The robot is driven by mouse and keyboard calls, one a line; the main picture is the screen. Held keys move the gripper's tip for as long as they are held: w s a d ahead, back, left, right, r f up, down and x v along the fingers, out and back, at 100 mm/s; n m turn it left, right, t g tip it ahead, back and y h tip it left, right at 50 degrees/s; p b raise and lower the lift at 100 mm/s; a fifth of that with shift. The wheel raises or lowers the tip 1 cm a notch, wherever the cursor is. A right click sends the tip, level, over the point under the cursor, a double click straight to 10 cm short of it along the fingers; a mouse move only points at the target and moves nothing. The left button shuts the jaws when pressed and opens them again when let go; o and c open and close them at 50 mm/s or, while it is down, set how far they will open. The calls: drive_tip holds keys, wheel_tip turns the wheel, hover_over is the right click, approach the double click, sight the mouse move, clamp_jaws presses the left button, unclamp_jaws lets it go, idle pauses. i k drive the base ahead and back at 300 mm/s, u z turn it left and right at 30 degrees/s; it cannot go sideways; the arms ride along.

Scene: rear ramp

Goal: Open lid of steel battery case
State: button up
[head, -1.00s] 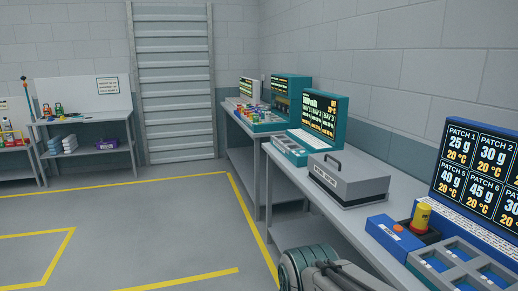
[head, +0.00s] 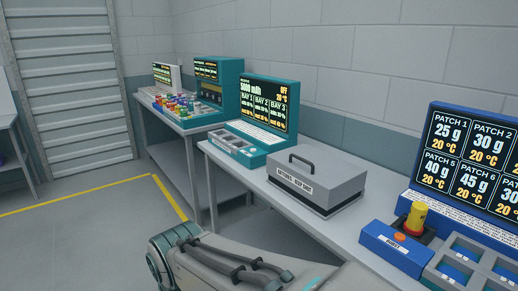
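The steel battery case (head: 316,189) is a grey box with a dark handle (head: 302,159) on its top and a white label on its front. It sits on the grey bench to the right of the teal bay unit. Its lid is shut. My arm (head: 240,265) shows at the bottom of the head view, in front of the bench and below the case. My gripper's fingers are not in view.
A teal charger with a bay screen (head: 262,115) stands left of the case. A blue patch station (head: 400,249) with a yellow cylinder (head: 417,218) stands to its right. A farther bench (head: 163,122) holds several coloured items. Open floor lies at left.

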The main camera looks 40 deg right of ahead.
sight(327, 180)
drive_tip(key=z, duration=0.65)
drive_tip(key=i, duration=0.75)
drive_tip(key=z, duration=0.9)
